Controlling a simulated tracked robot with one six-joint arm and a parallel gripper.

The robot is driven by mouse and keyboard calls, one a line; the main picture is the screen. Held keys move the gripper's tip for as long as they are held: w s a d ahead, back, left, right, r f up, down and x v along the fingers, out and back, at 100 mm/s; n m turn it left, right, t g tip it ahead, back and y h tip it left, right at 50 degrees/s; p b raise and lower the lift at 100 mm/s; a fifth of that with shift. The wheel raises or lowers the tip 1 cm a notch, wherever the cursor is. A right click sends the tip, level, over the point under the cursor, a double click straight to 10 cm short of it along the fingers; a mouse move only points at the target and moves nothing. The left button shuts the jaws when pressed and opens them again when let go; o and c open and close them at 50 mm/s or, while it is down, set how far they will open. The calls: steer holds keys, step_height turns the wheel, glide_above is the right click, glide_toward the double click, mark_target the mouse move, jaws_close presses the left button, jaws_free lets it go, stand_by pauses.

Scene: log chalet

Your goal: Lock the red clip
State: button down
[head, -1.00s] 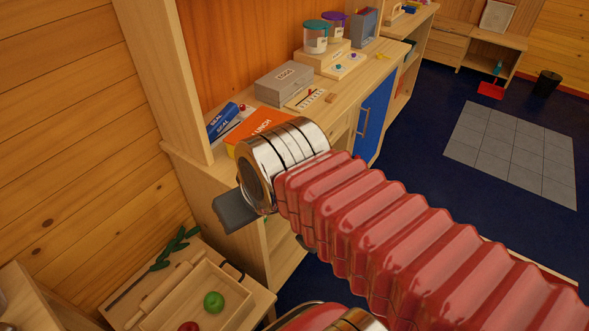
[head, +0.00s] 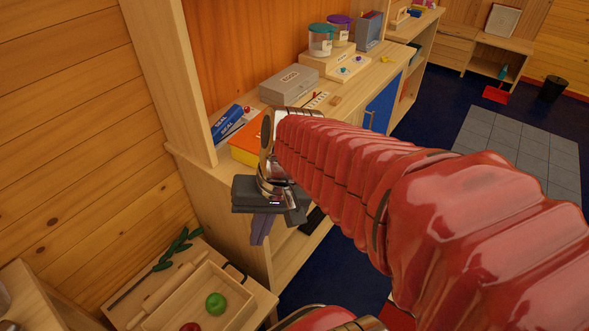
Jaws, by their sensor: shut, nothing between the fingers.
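I cannot pick out the red clip for certain. A small red piece (head: 247,110) shows beside the blue packs marked SEAL (head: 226,122) on the counter; it is too small to tell its form or whether it is locked. My gripper (head: 260,236) hangs in front of the counter's near end, below its top, with its fingers pointing down, shut and empty. It is apart from the packs. My arm hides part of the counter and of the orange LUNCH box (head: 245,140).
A grey box (head: 290,84), a white board (head: 349,69) and lidded jars (head: 320,40) stand farther along the counter (head: 352,105). A wooden tray (head: 233,293) with a green apple (head: 215,303) is low at front left. Open floor (head: 440,105) lies right.

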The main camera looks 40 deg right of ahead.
steer(key=w+d+f+m+t+y, duration=0.35)
steer(key=d+m+y, duration=0.2)
steer(key=m, duration=0.25)
steer(key=w+d+f+m+t+y, duration=0.35)
steer(key=d+f+m, duration=0.2)
steer(key=m, duration=0.25)
steer(key=d+f+m+t+h, duration=0.3)
steer(key=d+f+m+t, duration=0.3)
steer(key=d, duration=0.9)
steer(key=m+t, duration=0.2)
steer(key=m, duration=0.2)
steer(key=shift+s+d+f+h, duration=0.2)
steer(key=shift+s+h, duration=0.15)
steer(key=shift+h, duration=0.05)
steer(key=shift+w, duration=0.1)
steer(key=w+a+r, duration=0.4)
steer(key=w, duration=0.5)
steer(key=shift+w+a+r, duration=0.25)
steer(key=shift+a+r, duration=0.05)
steer(key=shift+r, duration=0.05)
